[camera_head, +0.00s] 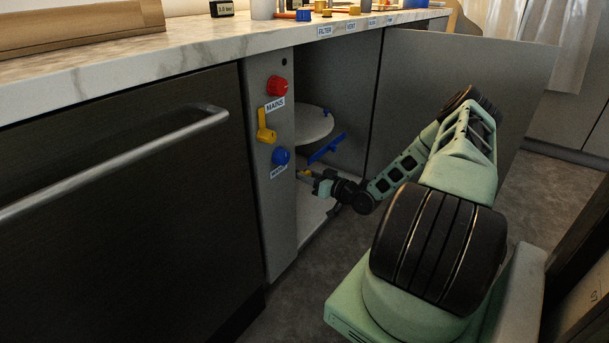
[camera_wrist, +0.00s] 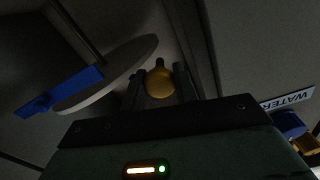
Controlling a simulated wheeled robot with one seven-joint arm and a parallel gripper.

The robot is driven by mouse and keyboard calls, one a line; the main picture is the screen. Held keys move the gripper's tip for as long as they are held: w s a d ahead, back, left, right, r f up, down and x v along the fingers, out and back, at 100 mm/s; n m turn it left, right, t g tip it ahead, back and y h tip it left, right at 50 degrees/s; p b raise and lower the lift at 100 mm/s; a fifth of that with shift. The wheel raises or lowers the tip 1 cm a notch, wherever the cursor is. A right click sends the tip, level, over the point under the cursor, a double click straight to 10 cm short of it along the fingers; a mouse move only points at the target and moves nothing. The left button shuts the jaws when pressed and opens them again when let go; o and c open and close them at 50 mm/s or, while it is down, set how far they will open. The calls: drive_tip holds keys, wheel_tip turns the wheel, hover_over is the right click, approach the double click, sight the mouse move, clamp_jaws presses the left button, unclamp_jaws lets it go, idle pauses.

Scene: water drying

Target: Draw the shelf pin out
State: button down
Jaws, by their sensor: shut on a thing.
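The shelf pin (camera_wrist: 160,84) shows a round, gold-yellow head in the wrist view. My gripper (camera_wrist: 159,88) has one finger on each side of this head and is shut on it. In the head view my gripper (camera_head: 309,177) reaches into the open cabinet, low beside its left wall, with a small bit of the yellow pin (camera_head: 304,174) at its tips. The pin's shaft is mostly hidden; a short dark stub shows beyond the head in the wrist view.
A round pale shelf (camera_head: 313,123) with a blue bar (camera_head: 327,148) is above my gripper. The left panel (camera_head: 265,210) carries a red knob (camera_head: 277,85), a yellow lever (camera_head: 265,125) and a blue knob (camera_head: 281,156). The open cabinet door (camera_head: 450,75) stands to the right.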

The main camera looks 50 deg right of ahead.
drive_tip(key=c, duration=1.3)
unclamp_jaws()
drive_tip(key=shift+s, duration=0.1)
drive_tip(key=shift+c, duration=0.2)
drive_tip(key=shift+s, duration=0.1)
drive_tip(key=s+d+p, duration=0.1)
drive_tip(key=s+p, duration=0.2)
drive_tip(key=s, duration=1.4)
drive_tip(key=shift+d, duration=0.25)
drive_tip(key=shift+s, duration=0.2)
